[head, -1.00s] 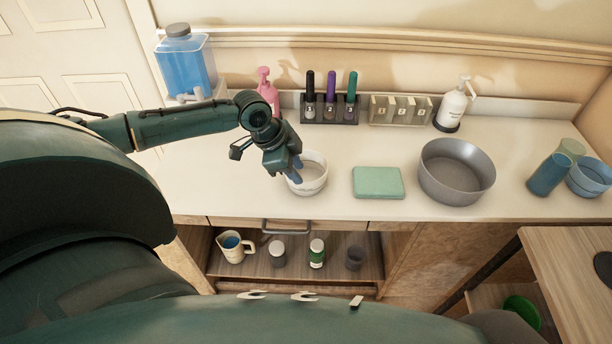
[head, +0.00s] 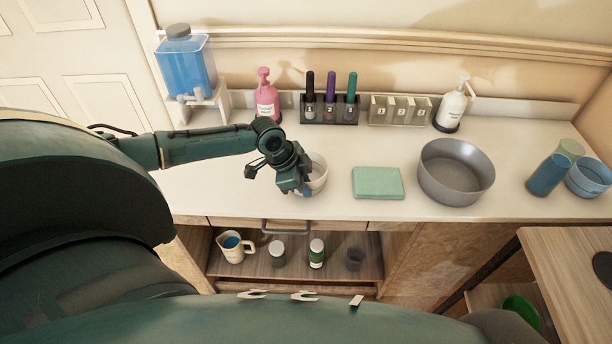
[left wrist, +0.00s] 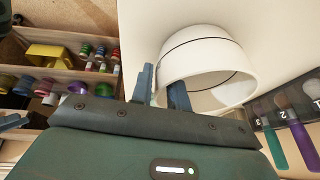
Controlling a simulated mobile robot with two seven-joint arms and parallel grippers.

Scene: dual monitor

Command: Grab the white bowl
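The white bowl (head: 318,172) stands on the counter, partly hidden behind my left gripper (head: 302,190) in the head view. In the left wrist view the bowl (left wrist: 208,62) shows a thin dark line around it, with its rim close to the fingers. My left gripper (left wrist: 160,88) is open, its two fingers apart. One finger is outside the bowl's left side; the other overlaps the bowl's opening, so the near wall appears to lie between them. Whether either finger touches the wall cannot be told. My right gripper is not in view.
A green box (head: 378,183) and a large grey pot (head: 456,172) stand to the right of the bowl. An open shelf (head: 300,262) with cups and jars lies below the counter.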

